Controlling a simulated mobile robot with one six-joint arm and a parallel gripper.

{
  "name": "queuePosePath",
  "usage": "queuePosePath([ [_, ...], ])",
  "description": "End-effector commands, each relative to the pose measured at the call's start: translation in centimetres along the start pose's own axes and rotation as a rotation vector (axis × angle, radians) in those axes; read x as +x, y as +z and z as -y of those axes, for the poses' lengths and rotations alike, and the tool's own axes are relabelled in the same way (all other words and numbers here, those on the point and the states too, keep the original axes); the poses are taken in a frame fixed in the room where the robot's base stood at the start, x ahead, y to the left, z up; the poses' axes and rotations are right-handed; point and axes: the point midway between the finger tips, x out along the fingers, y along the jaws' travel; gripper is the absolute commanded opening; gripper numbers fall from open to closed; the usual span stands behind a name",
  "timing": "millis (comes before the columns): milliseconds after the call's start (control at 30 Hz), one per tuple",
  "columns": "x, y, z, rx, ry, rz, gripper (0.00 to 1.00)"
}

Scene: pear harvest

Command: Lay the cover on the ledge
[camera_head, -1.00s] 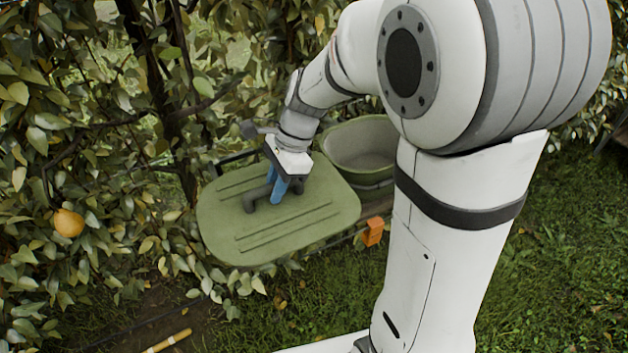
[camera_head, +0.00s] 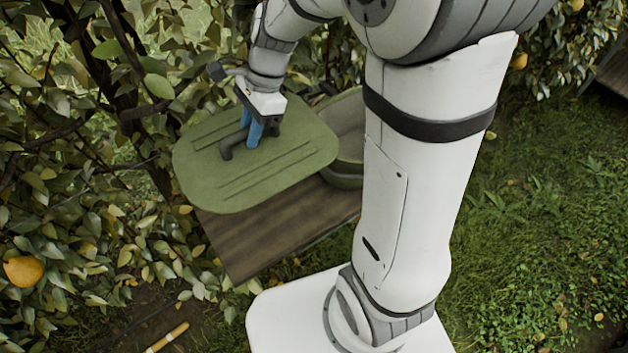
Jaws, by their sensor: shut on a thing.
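The green cover (camera_head: 207,176) is a rounded flat lid with grooves and a dark raised handle (camera_head: 231,146) in its middle. My gripper (camera_head: 252,132), with blue fingers, is shut on the cover's handle. The wooden ledge (camera_head: 268,232) shows below and in front of the cover, its front part bare. The cover overlaps the ledge's back part in the picture. Whether the cover touches the ledge or hangs above it, I cannot tell.
A green bin (camera_head: 347,150) stands open to the right of the cover, partly hidden by my arm. Leafy branches crowd the left and back. A yellow pear (camera_head: 24,271) hangs at the left. A yellow stick (camera_head: 167,338) lies on the ground at the lower left.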

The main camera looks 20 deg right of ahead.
Motion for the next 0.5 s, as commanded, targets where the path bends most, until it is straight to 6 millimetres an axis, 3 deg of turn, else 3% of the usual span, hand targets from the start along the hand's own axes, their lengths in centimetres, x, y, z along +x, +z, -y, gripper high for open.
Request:
queuePosePath([
  [167, 1.3, -0.1, 0.0, -0.008, 0.003, 0.0, 0.0],
  [500, 7.1, -1.9, 0.0, -0.011, 0.004, 0.0, 0.0],
])
